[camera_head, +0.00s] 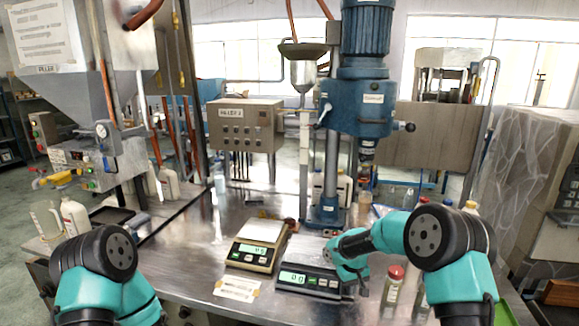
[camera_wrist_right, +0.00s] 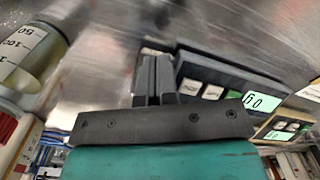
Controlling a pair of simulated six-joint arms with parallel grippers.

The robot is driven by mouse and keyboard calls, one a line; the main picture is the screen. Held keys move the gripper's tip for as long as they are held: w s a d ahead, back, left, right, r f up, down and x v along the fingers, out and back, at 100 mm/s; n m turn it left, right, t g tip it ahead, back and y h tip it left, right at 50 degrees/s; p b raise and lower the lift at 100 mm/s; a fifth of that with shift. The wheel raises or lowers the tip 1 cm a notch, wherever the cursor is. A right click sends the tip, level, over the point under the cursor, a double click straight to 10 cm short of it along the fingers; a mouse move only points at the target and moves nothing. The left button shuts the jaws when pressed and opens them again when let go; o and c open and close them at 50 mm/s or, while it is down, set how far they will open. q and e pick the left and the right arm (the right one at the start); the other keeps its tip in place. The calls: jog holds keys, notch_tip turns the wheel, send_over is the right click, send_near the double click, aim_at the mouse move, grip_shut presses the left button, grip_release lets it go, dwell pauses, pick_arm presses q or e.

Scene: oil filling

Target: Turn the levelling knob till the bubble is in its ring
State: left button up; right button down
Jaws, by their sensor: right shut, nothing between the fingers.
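Two digital scales stand on the steel table. The right, dark scale (camera_head: 308,281) has a lit green display that seems to read 0.0; it also shows in the right wrist view (camera_wrist_right: 222,72). The left, tan scale (camera_head: 252,249) has a pale pan and a lit display. I cannot make out a levelling knob, bubble or ring in either view. My right gripper (camera_head: 362,290) is low at the right side of the dark scale. Its two dark fingers (camera_wrist_right: 153,72) are shut and empty beside the scale's edge; contact is unclear. My left gripper is out of view.
A red-capped bottle (camera_head: 392,292) stands close to the right of my right gripper. A blue drill-like machine (camera_head: 358,105) rises behind the scales. A paper label (camera_head: 237,289) lies on the table in front. Clear table (camera_head: 190,250) lies left of the scales.

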notch_tip(320, 180, up, 4)
jog(key=shift+w+f, duration=0.1)
jog(key=shift+w, duration=0.05)
dwell(0.3)
jog(key=shift+w+d+r, duration=0.25)
jog(key=shift+d+r, duration=0.05)
jog(key=shift+d, duration=0.2)
jog(key=shift+w+d+r, duration=0.2)
jog(key=shift+d+r, duration=0.1)
jog(key=shift+d, duration=0.15)
jog(key=shift+f, duration=0.2)
